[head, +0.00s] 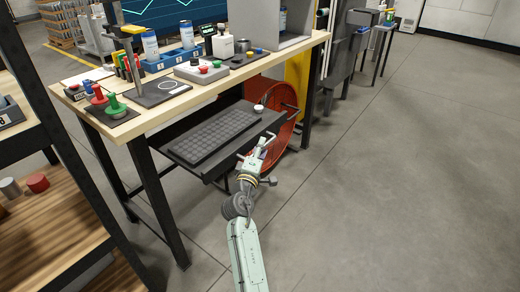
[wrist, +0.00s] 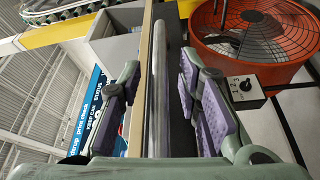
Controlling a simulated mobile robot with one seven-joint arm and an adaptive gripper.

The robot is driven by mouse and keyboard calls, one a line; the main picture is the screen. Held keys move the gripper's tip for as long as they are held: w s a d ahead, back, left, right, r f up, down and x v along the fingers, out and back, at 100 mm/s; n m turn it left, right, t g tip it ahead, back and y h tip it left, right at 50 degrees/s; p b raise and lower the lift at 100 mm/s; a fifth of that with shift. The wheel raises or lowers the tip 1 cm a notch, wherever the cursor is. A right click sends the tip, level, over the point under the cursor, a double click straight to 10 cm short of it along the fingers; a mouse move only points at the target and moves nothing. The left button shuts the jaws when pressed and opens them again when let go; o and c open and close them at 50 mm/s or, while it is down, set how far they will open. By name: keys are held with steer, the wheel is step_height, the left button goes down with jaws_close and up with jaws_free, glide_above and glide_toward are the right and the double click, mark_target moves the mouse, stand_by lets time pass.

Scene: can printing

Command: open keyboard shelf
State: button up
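The keyboard shelf (head: 268,122) is a dark tray under the workbench top, standing out past the bench's front edge. A dark keyboard (head: 213,135) and a small white round object (head: 259,108) lie on it. My gripper (head: 254,152) is at the shelf's front edge, right of its middle in the head view. In the wrist view my gripper (wrist: 157,105) is open, its purple pads apart on either side of a grey edge (wrist: 158,75) and a dark strip (wrist: 174,60). I cannot tell whether the pads touch them.
The wooden workbench (head: 130,128) carries stamps, bottles and a button box (head: 201,69). An orange fan (head: 283,125) stands behind the shelf's right end and shows in the wrist view (wrist: 255,35). A rack (head: 75,250) stands left. The floor at right is clear.

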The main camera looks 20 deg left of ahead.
steer(key=s, duration=1.2)
steer(key=shift+d+f, duration=0.2)
steer(key=shift+f, duration=0.25)
